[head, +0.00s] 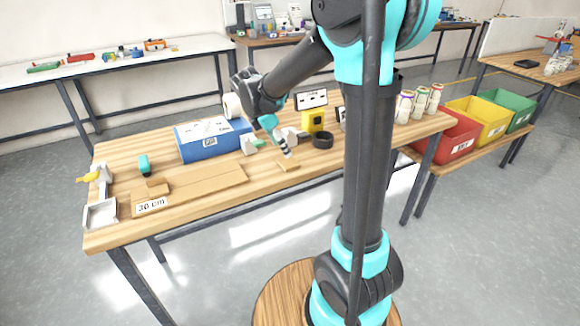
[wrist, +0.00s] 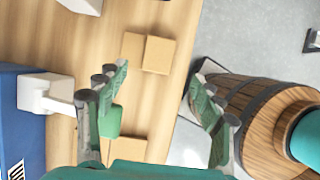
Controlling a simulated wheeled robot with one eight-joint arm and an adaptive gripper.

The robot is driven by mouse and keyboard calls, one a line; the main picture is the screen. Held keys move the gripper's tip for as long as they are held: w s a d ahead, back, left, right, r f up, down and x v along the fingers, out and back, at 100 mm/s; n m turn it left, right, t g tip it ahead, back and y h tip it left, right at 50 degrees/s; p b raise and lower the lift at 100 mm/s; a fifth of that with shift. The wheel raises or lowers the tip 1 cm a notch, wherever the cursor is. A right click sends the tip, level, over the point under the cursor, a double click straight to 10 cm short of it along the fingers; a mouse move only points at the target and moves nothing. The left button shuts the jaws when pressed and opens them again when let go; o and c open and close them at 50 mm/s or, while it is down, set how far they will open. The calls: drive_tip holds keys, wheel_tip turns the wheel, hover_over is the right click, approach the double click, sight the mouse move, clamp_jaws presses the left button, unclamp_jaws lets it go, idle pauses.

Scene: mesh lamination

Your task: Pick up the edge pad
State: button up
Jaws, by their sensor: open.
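A small flat tan pad (head: 287,163), which looks like the edge pad, lies near the front edge of the wooden table. In the wrist view this pad (wrist: 157,55) shows as two overlapping tan pieces, just beyond the fingertips. My gripper (head: 283,147) is above the table close to the pad in the head view. In the wrist view my gripper (wrist: 161,74) is open, with its two fingers apart and nothing between them. The pad is not in its grasp. The exact height above the pad is hard to tell.
A blue box (head: 208,140), a white block (head: 249,144) with a green part, a black ring (head: 322,140) and a yellow block (head: 313,121) stand behind. A long tan board (head: 208,184) lies to the left. Coloured bins (head: 459,140) stand at the right.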

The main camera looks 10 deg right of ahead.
sight(291, 163)
drive_tip(key=x, duration=0.8)
drive_tip(key=shift+w+d, duration=0.15)
drive_tip(key=shift+d, duration=0.1)
drive_tip(key=c, duration=1)
drive_tip(key=shift+r, duration=0.15)
